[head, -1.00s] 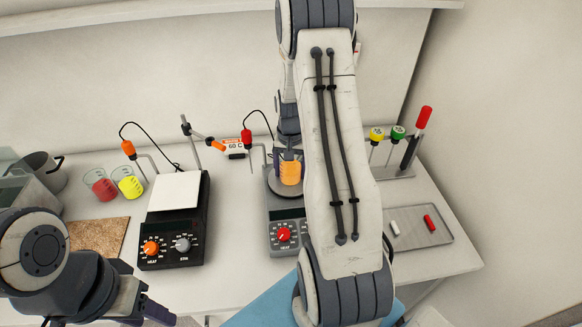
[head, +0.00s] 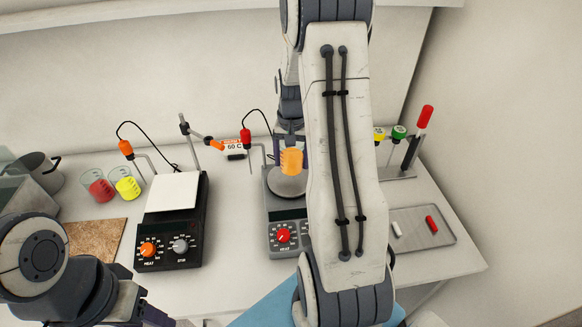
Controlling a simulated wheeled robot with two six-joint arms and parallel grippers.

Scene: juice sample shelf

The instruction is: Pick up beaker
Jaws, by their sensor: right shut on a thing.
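A beaker of orange liquid (head: 291,161) is held above the round plate of the grey hot plate (head: 286,184) in the middle of the bench. My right gripper (head: 290,150) is shut on this beaker, coming from behind it; its arm hides part of the hot plate's right side. Two other beakers, one with red liquid (head: 99,186) and one with yellow liquid (head: 125,184), stand at the left of the bench. My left gripper (head: 150,314) is at the bottom left, away from the beakers; its fingertips are too unclear to judge.
A black hot plate with a white square top (head: 173,192) stands left of centre. A cork mat (head: 95,238) lies at the left. A metal tray (head: 418,241) with a white and a red bar is at the right, below a tool rack (head: 398,173).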

